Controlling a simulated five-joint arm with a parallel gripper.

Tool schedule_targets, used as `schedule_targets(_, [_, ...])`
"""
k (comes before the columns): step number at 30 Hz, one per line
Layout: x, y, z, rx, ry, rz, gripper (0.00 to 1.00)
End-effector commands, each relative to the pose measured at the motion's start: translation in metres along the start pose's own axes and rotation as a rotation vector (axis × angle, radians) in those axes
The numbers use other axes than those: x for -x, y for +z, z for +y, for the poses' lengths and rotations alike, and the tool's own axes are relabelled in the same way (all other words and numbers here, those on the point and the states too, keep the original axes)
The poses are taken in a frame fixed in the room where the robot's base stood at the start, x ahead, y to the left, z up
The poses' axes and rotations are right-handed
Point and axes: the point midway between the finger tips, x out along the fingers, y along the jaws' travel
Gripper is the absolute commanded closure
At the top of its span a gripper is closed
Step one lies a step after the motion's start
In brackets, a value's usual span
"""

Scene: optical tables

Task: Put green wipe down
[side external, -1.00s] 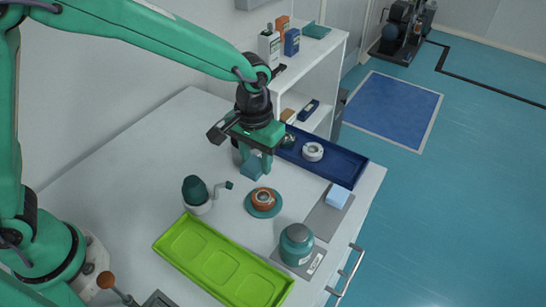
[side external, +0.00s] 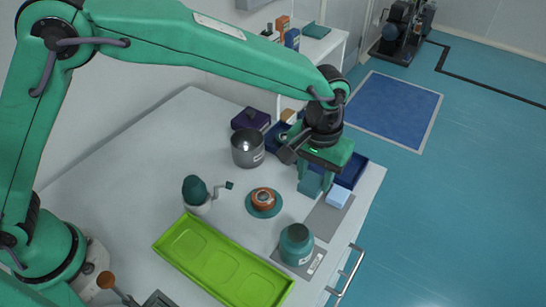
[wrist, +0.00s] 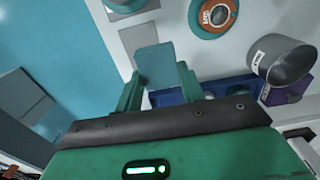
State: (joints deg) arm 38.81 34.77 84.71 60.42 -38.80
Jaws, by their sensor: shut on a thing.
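The green wipe (side external: 311,185), a flat teal block, is held between the fingers of my gripper (side external: 314,179). In the wrist view the wipe (wrist: 156,65) stands out between the two fingers of my gripper (wrist: 158,86). My gripper points down above the right part of the table, beside the blue tray (side external: 353,170). I cannot tell whether the wipe touches the table. A light blue block (side external: 339,196) lies on a grey mat (side external: 322,220) just right of the wipe. The gripper hides part of the tray.
A metal cup (side external: 248,150) and a purple box (side external: 250,118) stand behind left. An orange round part sits on a teal saucer (side external: 263,211). A teal jar (side external: 296,245), a green tray (side external: 220,262) and a dark-topped grinder (side external: 196,192) are nearer. The table's right edge is close.

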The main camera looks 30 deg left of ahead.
Motion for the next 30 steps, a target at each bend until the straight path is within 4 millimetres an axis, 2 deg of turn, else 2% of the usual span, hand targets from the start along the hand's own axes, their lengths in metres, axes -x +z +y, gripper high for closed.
schedule_targets(3, [-0.001, 0.001, 0.021, -0.002, 0.000, 0.000, 0.83])
schedule_targets(7, [0.000, 0.002, 0.033, -0.001, 0.001, 0.001, 0.83])
schedule_targets(17, [-0.004, 0.002, 0.037, 0.001, 0.000, 0.000, 0.83])
schedule_targets(30, [-0.057, 0.002, 0.037, 0.000, -0.001, -0.001, 0.83])
